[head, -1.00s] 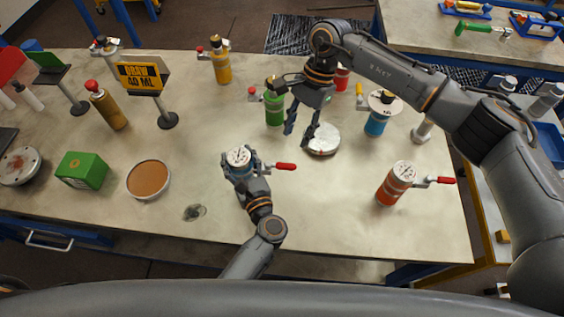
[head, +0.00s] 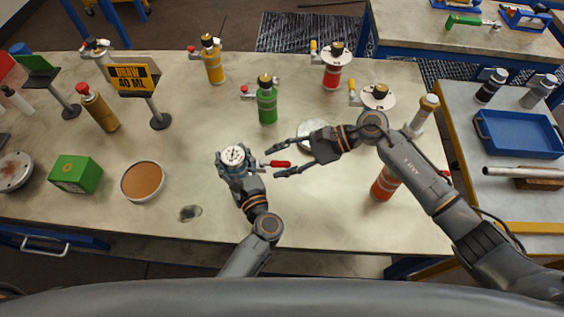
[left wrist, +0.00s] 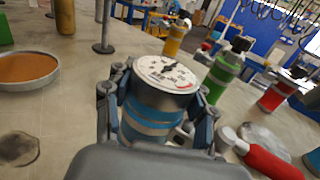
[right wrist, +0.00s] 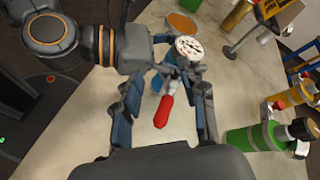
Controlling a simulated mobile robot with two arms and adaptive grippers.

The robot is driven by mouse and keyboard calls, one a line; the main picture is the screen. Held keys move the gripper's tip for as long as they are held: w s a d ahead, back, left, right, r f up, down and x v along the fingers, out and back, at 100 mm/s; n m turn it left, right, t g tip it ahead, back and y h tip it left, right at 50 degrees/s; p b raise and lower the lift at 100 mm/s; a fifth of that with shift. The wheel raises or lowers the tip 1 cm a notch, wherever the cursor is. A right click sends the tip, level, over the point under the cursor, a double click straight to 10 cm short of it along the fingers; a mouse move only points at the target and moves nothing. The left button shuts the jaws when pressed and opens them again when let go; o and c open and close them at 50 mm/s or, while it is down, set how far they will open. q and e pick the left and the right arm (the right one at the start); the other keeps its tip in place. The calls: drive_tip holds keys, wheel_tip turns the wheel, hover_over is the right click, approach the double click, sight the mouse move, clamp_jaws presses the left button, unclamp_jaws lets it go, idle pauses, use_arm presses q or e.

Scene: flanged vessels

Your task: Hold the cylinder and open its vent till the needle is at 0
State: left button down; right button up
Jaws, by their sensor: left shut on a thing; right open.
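The cylinder (left wrist: 150,118) is blue with pale bands and has a white dial gauge (head: 233,156) on top. My left gripper (head: 236,170) is shut around its body, and the cylinder stands upright on the table. The dial also shows in the left wrist view (left wrist: 168,73), but I cannot read the needle surely. The vent's red lever (head: 277,163) sticks out to the right of the cylinder. My right gripper (head: 285,157) is open, its fingers pointing at the lever. In the right wrist view the red lever (right wrist: 164,110) lies between the open fingers, with no clear contact.
An orange-red cylinder (head: 383,187) is partly hidden by my right arm. A brown-filled dish (head: 143,181) and green box (head: 76,173) are at left.

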sight(282, 164)
drive_tip(key=s+d+f+m+t+y, duration=0.1)
drive_tip(key=d+f+m+t, duration=0.25)
drive_tip(key=d+t, duration=0.55)
drive_tip(key=w+a+f, duration=0.1)
drive_tip(key=a, duration=0.2)
drive_tip(key=w+a+f+g, duration=0.1)
drive_tip(key=a, duration=0.2)
drive_tip(key=w+a+f+g, duration=0.1)
drive_tip(key=w+a, duration=0.1)
drive_tip(key=shift+a, duration=0.4)
drive_tip(key=shift+c, duration=0.5)
drive_tip(key=shift+f, duration=0.1)
clamp_jaws()
